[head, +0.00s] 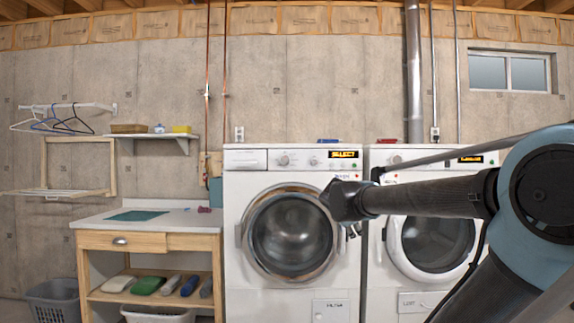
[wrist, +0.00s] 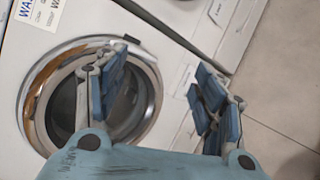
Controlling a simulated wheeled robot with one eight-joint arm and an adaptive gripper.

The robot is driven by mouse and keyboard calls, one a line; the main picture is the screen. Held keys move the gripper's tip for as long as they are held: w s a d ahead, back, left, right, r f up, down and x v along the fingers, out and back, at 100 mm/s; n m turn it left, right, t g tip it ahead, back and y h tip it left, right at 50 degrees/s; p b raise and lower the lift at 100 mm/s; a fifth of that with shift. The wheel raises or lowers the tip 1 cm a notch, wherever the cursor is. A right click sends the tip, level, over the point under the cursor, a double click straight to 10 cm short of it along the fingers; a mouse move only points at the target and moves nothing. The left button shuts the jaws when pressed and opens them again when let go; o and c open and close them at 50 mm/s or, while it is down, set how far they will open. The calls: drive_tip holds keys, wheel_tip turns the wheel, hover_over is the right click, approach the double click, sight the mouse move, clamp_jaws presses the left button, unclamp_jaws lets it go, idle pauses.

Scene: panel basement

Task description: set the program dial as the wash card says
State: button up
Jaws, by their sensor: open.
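The left washing machine (head: 243,200) has a white front panel with a round dial (head: 283,160) left of centre. Its lit display (head: 343,154) reads SELECT in orange.
A second white machine (head: 378,270) with its own dial (head: 396,159) and display stands to the right, partly behind my arm. A wooden table (head: 190,221) with a green mat (head: 137,215) stands left. A grey basket (head: 55,300) is on the floor.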

drive_tip(key=w+a+r+n+t+y, duration=0.2)
drive_tip(key=w+a+r+n+t, duration=0.3)
drive_tip(key=w+a+r+n, duration=0.75)
drive_tip(key=n+t+y, duration=0.2)
drive_tip(key=n+y, duration=0.3)
drive_tip(key=n, duration=0.4)
approach(285, 159)
drive_tip(key=w, duration=0.8)
drive_tip(key=shift+w+a, duration=0.35)
drive_tip(key=shift+a, duration=0.05)
drive_tip(key=c, duration=1.1)
